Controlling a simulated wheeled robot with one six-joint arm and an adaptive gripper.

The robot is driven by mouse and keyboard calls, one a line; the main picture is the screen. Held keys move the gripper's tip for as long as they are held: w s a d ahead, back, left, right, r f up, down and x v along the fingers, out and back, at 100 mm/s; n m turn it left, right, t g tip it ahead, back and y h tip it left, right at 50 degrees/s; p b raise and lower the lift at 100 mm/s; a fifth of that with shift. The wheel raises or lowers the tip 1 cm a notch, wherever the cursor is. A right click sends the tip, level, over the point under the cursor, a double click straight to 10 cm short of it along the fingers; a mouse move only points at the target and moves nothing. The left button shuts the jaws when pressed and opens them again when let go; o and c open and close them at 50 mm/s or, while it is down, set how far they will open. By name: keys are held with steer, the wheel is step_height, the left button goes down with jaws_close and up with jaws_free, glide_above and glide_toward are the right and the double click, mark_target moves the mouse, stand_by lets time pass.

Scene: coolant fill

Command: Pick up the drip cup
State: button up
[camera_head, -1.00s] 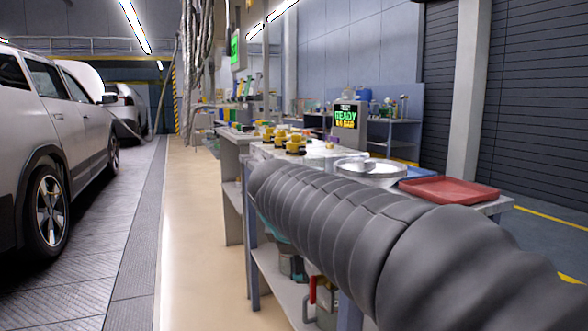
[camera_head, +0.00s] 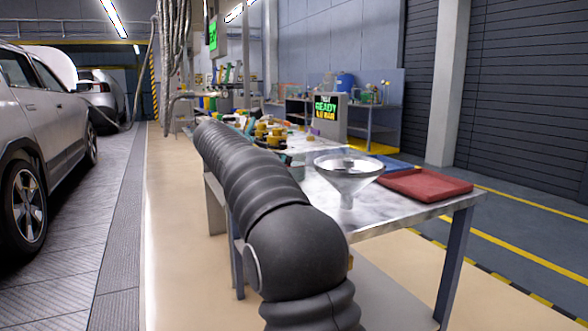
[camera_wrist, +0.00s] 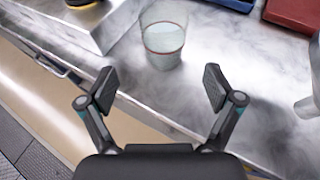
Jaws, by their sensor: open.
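The drip cup appears to be the clear cup (camera_wrist: 164,38) with a thin red band, standing upright on the metal bench top (camera_wrist: 215,55) near its front edge in the wrist view. My gripper (camera_wrist: 158,88) is open and empty, its two fingers spread. The cup lies beyond the fingertips, roughly between their lines, and apart from them. I cannot make out the cup in the head view, where my arm covers part of the bench.
A metal funnel (camera_head: 348,178) stands on the bench; its edge shows at the right of the wrist view. A red tray (camera_head: 425,186) and a blue one (camera_head: 388,167) lie beyond it. Yellow-and-black items (camera_head: 270,133) sit farther back. A car (camera_head: 40,130) stands left of the clear aisle.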

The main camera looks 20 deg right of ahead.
mark_target(296, 166)
steer(key=x, duration=0.6)
steer(key=shift+d+f, duration=0.15)
steer(key=shift+x, duration=2.7)
steer(key=shift+s, duration=0.25)
steer(key=c, duration=1.4)
